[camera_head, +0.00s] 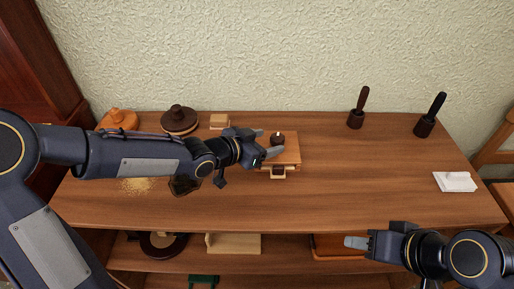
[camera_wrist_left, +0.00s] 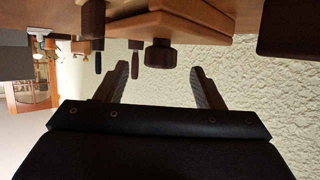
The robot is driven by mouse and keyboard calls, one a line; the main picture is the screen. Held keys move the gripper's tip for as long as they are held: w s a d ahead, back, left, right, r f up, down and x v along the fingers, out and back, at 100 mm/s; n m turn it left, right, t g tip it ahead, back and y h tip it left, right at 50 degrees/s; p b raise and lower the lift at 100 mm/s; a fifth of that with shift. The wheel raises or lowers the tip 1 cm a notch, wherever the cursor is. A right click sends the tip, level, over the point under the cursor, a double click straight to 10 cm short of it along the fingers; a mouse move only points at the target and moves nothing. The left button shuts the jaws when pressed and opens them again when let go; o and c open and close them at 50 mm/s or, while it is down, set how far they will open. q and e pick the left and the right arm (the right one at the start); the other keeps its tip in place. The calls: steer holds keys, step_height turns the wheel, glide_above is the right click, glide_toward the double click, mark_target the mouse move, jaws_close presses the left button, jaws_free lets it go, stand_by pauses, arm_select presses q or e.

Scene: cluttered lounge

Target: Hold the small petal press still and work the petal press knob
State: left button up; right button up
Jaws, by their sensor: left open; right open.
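The small petal press (camera_head: 291,154) is a light wooden block on the table, with a dark round knob (camera_head: 277,138) on top. My left gripper (camera_head: 268,142) is open at the press, its fingers at the knob's left side in the head view. In the left wrist view, which looks upside down, the press (camera_wrist_left: 190,18) and its knob (camera_wrist_left: 160,56) show beyond the open fingers (camera_wrist_left: 160,78). The knob lies between the fingers in that picture, with clear gaps on both sides. My right gripper (camera_head: 358,242) is open and empty at the table's front edge, away from the press.
An orange knobbed piece (camera_head: 118,119), a dark round knobbed piece (camera_head: 180,121) and a small wooden block (camera_head: 219,121) stand at back left. Two dark-handled tools (camera_head: 356,112) (camera_head: 430,117) stand at right, near a white block (camera_head: 456,182). Table between press and white block is clear.

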mark_target(272, 141)
arm_select(q)
steer(key=shift+x, duration=2.65)
steer(key=shift+f, duration=0.1)
steer(key=c, duration=1.3)
